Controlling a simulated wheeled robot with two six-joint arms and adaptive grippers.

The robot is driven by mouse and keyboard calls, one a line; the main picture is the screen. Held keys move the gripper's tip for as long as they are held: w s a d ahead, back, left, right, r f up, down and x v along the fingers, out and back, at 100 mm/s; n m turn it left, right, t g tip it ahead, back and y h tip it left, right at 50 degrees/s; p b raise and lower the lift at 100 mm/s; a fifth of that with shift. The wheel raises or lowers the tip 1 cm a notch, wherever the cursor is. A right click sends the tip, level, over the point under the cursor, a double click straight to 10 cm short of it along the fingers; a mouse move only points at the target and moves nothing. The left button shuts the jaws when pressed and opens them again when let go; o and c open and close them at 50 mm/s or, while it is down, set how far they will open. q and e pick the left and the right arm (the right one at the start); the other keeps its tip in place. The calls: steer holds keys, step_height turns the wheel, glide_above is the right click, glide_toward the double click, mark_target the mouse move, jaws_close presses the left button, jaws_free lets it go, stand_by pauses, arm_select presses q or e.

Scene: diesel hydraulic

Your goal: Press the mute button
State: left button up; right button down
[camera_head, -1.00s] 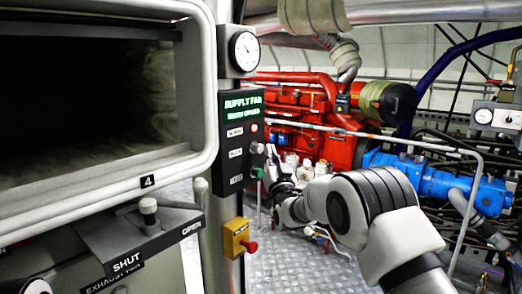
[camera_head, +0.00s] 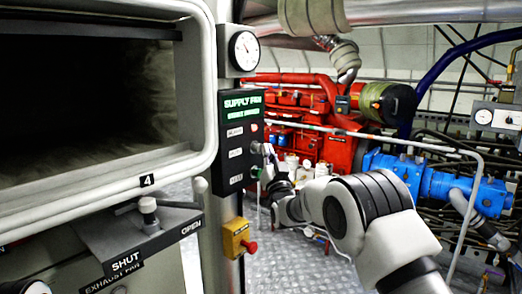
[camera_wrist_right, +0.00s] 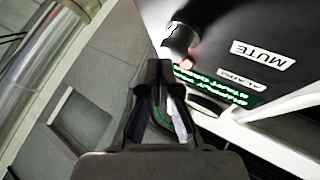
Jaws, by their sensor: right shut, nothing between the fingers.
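The black supply fan panel (camera_head: 236,168) stands upright on a post in the head view. It has a green display, several white labels and buttons along its right side. In the wrist view the MUTE label (camera_wrist_right: 264,55) is readable on the panel, and a dark round button (camera_wrist_right: 181,40) stands out level with it. My right gripper (camera_head: 267,150) is shut and empty, its tips close beside the buttons at the panel's right edge. In the wrist view its fingertips (camera_wrist_right: 158,70) are just below and left of the dark button. I cannot tell if they touch. My left gripper is not in view.
A small red lamp (camera_wrist_right: 187,64) glows beside the dark button. A gauge (camera_head: 244,51) sits above the panel, and a yellow box with a red button (camera_head: 238,238) below. A large open duct (camera_head: 90,190) fills the left. Red machinery and pipes stand behind my right arm.

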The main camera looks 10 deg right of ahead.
steer(key=shift+w+a, duration=0.3)
steer(key=shift+w, duration=0.05)
stand_by(0.4)
stand_by(0.3)
steer(key=shift+s+d+b, duration=0.6)
steer(key=shift+s+b, duration=0.1)
steer(key=s+d+b, duration=0.1)
steer(key=s, duration=0.1)
steer(key=s+d+b, duration=0.1)
steer(key=s+d, duration=0.1)
steer(key=shift+b, duration=0.4)
steer(key=shift+f, duration=0.1)
